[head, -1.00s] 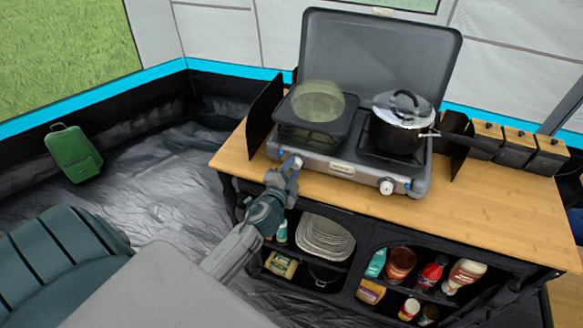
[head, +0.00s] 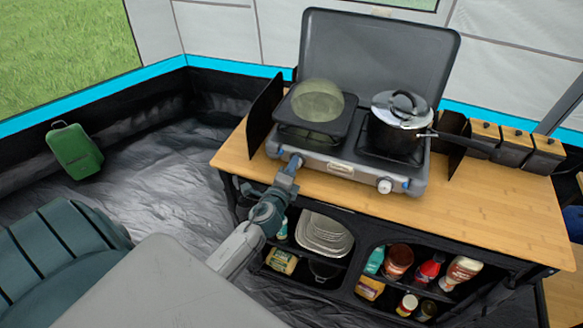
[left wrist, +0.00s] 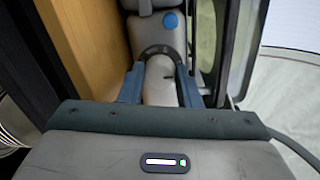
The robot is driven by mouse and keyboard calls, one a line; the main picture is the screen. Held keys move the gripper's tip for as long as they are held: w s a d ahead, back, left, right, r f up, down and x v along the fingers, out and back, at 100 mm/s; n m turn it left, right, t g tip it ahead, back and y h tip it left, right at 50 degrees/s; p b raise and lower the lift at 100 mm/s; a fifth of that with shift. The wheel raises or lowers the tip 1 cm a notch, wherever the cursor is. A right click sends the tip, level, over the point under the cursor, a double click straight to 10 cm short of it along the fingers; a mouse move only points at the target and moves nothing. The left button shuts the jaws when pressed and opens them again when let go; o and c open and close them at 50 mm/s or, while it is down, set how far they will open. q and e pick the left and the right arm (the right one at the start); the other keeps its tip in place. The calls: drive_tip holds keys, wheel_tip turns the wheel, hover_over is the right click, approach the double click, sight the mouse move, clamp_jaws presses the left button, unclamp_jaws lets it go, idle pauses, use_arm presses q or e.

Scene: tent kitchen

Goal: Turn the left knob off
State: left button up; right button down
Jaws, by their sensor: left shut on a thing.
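The grey camping stove (head: 310,158) stands on the wooden counter with its lid raised. Its left knob shows in the left wrist view (left wrist: 160,88) as a pale cylinder with a dark ring behind it. My left gripper (head: 291,163) reaches the stove's front left corner and hides the left knob in the head view. In the left wrist view the blue-grey fingers (left wrist: 161,92) are shut on the knob, one on each side. The white right knob (head: 384,186) is free on the stove's front. My right gripper is not in view.
A lidded pot (head: 400,125) stands on the right burner, its handle pointing right. A dark square pan (head: 286,117) with a round, see-through greenish thing (head: 317,100) sits on the left. The counter's front strip (head: 450,210) is clear. Shelves below hold plates and bottles.

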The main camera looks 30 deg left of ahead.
use_arm(q)
drive_tip(key=shift+f, duration=0.1)
idle(0.3)
drive_tip(key=o, duration=1)
drive_tip(key=shift+c, duration=0.2)
